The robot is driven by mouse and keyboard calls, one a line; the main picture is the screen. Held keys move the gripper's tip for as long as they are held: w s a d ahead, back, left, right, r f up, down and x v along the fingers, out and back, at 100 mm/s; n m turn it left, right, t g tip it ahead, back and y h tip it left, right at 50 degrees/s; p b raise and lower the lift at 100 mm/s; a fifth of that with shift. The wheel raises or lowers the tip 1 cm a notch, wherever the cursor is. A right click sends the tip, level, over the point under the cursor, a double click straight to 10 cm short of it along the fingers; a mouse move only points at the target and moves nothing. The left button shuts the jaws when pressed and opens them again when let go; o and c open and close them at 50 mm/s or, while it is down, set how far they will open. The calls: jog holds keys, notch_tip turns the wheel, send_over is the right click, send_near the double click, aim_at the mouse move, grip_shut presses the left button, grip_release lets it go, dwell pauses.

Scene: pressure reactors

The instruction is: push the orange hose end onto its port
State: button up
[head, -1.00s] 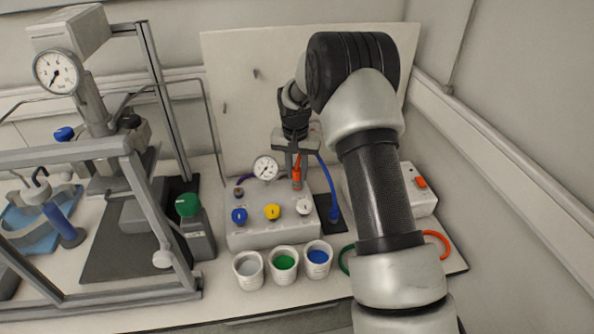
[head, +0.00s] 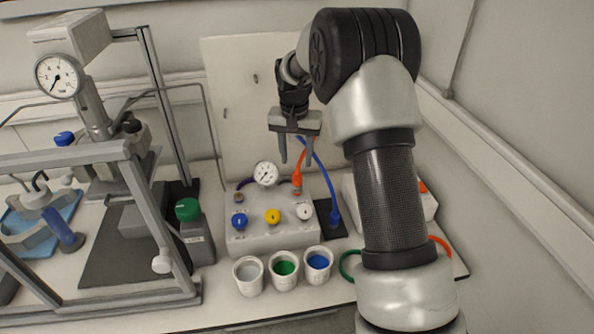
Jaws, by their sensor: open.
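The orange hose end (head: 297,184) stands upright at the back right of the grey valve box (head: 270,240), at its port, with the orange hose (head: 300,159) curving up behind it. The port itself is hidden under the hose end, so I cannot tell how deep it sits. My gripper (head: 296,160) is open and empty, pointing down above the hose end. Its two fingers are apart, and part of the orange hose shows between and behind them.
The box carries a gauge (head: 265,174) and blue, yellow and white knobs. A blue hose (head: 326,180) runs down to its right. Several cups (head: 284,264) stand in front. A green-capped bottle (head: 190,228) and a metal frame (head: 150,205) stand left.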

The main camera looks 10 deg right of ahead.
notch_tip(320, 180, up, 9)
jog(key=s, duration=0.1)
jog(key=shift+a, duration=0.2)
jog(key=shift+f, duration=0.1)
jog(key=s+r+n+t+p, duration=0.2)
jog(key=s+r, duration=1.2)
jog(key=s, duration=0.4)
jog(key=s+f+n+t+p, duration=0.1)
jog(key=s+n+t, duration=0.1)
jog(key=s, duration=1.5)
jog(key=shift+d+f+y+p, duration=0.2)
jog(key=shift+d+y+p, duration=0.1)
jog(key=shift+d, duration=0.1)
